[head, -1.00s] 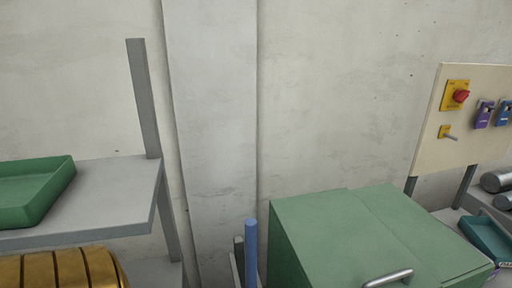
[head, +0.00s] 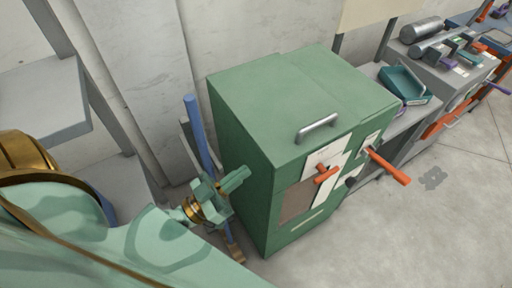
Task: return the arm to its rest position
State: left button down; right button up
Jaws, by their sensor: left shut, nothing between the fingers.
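My left arm, pale green with brass bands, comes in from the lower left of the head view. My left gripper (head: 234,181) is at its end, shut and empty. It is in front of the left side of a green cabinet (head: 290,85) in the picture; I cannot tell whether it touches it. My right gripper is not in view.
The cabinet has a top handle (head: 317,128) and orange levers (head: 388,166) on its front. A blue post (head: 197,130) stands behind the gripper. A grey shelf (head: 45,105) is at left. A teal tray (head: 404,84) lies right. Floor at lower right is clear.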

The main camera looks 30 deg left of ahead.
pick_arm(q)
jog(key=w+d+f+m+g+y, duration=0.2)
jog(key=d+f+m+g+y, duration=0.15)
jog(key=g+y, duration=0.2)
jog(key=s+a+g+y, duration=0.7)
jog(key=a+g+y, duration=0.1)
jog(key=a, duration=0.3)
jog(key=s+d+f+g+h, duration=0.1)
jog(key=s+d+f, duration=0.1)
jog(key=f, duration=1)
jog(key=s+d+f+g+h, duration=0.2)
jog(key=f, duration=1)
jog(key=s+f+n+g+h, duration=0.1)
jog(key=s+f+n+g, duration=0.1)
jog(key=s+f, duration=1.5)
jog(key=s+n, duration=0.1)
jog(key=s, duration=0.2)
jog(key=shift+s+d+f+n, duration=0.25)
jog(key=shift+f+n, duration=0.05)
jog(key=shift+n, duration=0.05)
jog(key=shift+g, duration=0.35)
